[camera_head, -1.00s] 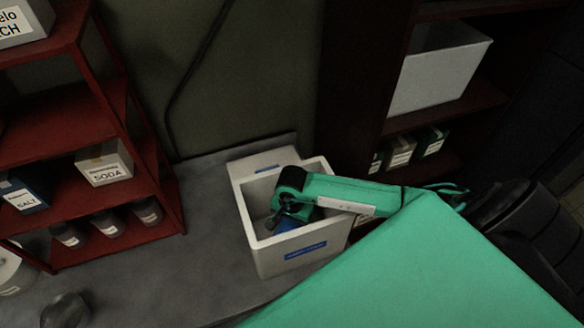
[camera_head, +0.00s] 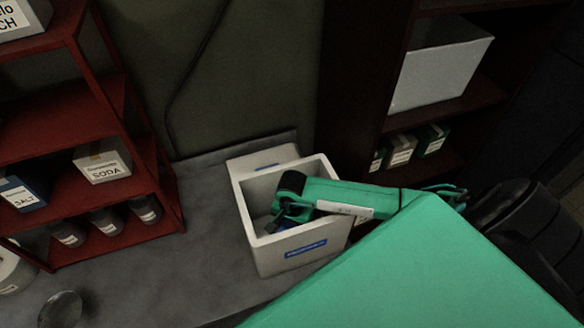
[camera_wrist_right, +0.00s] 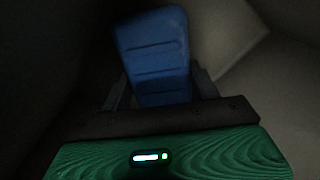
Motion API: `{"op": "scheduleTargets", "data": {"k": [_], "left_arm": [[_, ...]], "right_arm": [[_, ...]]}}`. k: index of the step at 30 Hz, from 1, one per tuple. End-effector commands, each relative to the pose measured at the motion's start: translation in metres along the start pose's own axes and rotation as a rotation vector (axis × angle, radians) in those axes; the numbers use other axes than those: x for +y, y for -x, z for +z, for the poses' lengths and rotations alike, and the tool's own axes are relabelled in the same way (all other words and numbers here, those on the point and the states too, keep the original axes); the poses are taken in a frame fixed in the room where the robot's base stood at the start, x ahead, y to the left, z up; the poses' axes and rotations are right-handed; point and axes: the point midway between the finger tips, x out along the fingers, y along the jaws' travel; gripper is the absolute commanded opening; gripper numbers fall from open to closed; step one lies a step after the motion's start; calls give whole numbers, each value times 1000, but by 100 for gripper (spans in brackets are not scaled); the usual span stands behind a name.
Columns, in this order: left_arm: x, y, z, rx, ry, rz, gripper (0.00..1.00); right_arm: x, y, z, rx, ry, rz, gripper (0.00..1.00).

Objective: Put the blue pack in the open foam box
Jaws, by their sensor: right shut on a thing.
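The open white foam box (camera_head: 258,259) stands on the grey counter, with a blue label on its front wall. My right gripper (camera_head: 285,222) reaches down inside it from the right, and the arm covers part of the opening. In the right wrist view, the blue pack (camera_wrist_right: 155,55) stands out between the two fingers of my right gripper (camera_wrist_right: 160,95), which is shut on it. Pale box walls show around it. In the head view only a little dark blue shows below the gripper. I cannot tell whether the pack touches the box floor. My left gripper does not show.
The foam lid (camera_head: 262,160) stands behind the box. A red shelf (camera_head: 110,185) with a SODA box (camera_head: 103,163), a SALT box (camera_head: 20,192) and jars is on the left. A dark shelf with a white bin (camera_head: 440,75) is on the right.

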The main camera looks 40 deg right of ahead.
Motion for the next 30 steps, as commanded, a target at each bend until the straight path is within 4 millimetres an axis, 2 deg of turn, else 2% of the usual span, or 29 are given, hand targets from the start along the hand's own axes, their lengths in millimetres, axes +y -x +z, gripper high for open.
{"op": "scheduleTargets", "data": {"k": [1, 4, 14, 20, 21, 23, 30], "left_arm": [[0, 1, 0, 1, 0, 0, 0], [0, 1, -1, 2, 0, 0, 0], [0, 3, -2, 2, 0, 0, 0], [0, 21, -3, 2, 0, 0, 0], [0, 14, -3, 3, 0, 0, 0], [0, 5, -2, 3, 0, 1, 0], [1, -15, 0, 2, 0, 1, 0]], "right_arm": [[0, 1, 0, 0, 0, 0, 66], [0, 1, 0, 0, 0, 0, 83], [0, 3, 0, 0, 0, 0, 83], [0, 18, 0, 0, -1, -1, 83], [-1, 19, -2, 3, 1, -4, 83], [-2, 30, -2, 5, 2, -6, 83], [-2, 86, -2, 4, 3, -6, 83]]}}
